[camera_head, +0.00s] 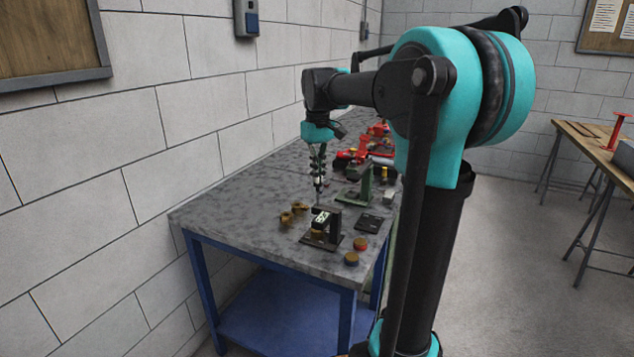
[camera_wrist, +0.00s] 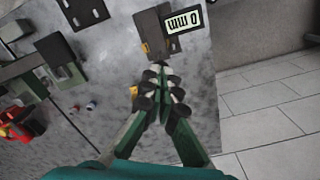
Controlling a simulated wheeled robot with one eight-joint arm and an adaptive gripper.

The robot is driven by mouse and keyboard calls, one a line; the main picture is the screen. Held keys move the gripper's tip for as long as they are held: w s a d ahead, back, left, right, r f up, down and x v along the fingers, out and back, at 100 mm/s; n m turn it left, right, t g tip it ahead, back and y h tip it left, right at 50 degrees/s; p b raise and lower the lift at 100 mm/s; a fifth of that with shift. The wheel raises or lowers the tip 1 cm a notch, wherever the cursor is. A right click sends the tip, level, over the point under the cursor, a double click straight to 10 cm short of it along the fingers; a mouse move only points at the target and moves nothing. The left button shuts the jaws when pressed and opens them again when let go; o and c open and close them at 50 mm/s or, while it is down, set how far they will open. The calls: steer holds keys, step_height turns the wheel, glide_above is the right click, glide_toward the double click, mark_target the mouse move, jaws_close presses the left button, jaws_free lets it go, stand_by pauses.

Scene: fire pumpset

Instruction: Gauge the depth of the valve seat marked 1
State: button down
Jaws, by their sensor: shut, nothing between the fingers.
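A dark gauge stand with a lit display (camera_head: 321,217) stands near the front of the grey bench. In the wrist view the display (camera_wrist: 184,19) reads 0 mm, upside down. A brass part (camera_head: 317,233) sits at the stand's foot. Two small brass parts (camera_head: 287,217) lie to its left. Two round brass-coloured pieces, one with a blue side (camera_head: 351,259) and one with a red side (camera_head: 360,243), stand to its right. I cannot read a mark 1 on any of them. My gripper (camera_head: 319,186) points down above the bench, shut and empty; its fingertips (camera_wrist: 157,72) appear close to the gauge stand in the wrist view.
The bench (camera_head: 215,213) runs along a block wall on the left. Red pump parts (camera_head: 350,156) lie farther back. The bench's near left corner is clear.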

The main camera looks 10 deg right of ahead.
mark_target(318, 187)
steer(key=shift+f, duration=2.25)
steer(key=shift+r, duration=0.1)
stand_by(0.5)
steer(key=shift+r, duration=3.4)
steer(key=shift+s, duration=0.1)
